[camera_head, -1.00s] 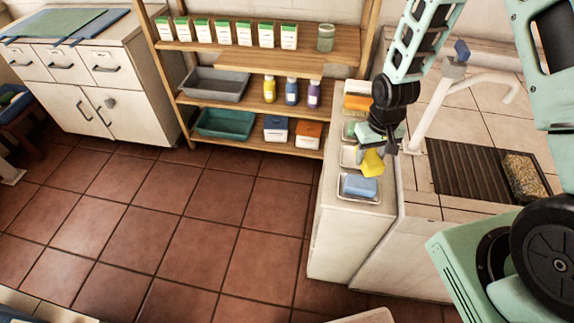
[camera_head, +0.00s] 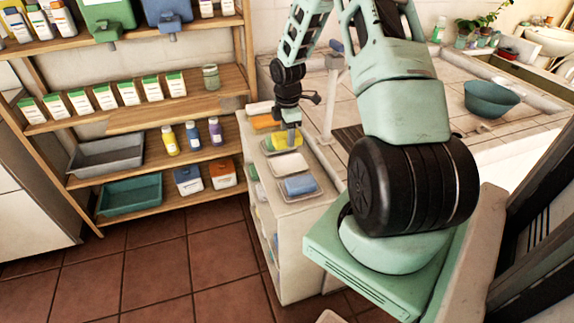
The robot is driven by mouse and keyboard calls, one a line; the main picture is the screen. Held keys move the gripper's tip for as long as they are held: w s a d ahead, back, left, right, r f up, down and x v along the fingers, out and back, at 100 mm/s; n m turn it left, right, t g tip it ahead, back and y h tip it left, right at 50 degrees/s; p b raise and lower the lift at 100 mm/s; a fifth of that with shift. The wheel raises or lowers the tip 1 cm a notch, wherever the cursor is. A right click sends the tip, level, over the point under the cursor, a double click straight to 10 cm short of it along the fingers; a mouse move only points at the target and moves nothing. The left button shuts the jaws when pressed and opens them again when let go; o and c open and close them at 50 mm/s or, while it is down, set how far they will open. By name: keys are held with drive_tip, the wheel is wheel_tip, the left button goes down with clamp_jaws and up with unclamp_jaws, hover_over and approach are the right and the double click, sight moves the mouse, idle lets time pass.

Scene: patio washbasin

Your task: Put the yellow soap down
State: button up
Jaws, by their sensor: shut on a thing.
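My gripper (camera_head: 291,138) points down over the row of soap dishes on the white cabinet, at the green-toned dish (camera_head: 280,148). It is shut on the yellow soap, which is mostly hidden; a small yellowish patch shows left of the fingers, but I cannot tell whether it is the soap. I also cannot tell whether the soap touches the dish. In front of it is a white dish (camera_head: 289,165) that looks empty. Nearest me, a blue soap (camera_head: 300,185) lies in its dish. Behind the gripper is an orange item (camera_head: 265,122).
A wooden shelf (camera_head: 135,113) stands at left with boxes, bottles and grey and teal bins (camera_head: 130,195). A white tap (camera_head: 331,95) rises just right of the gripper. A teal bowl (camera_head: 490,98) sits on the tiled counter. My arm blocks part of the counter.

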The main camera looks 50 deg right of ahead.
wheel_tip(320, 180, down, 9)
drive_tip(key=shift+d+f+p, duration=0.1)
drive_tip(key=shift+p, duration=0.6)
drive_tip(key=shift+f, duration=0.1)
drive_tip(key=o, duration=1.3)
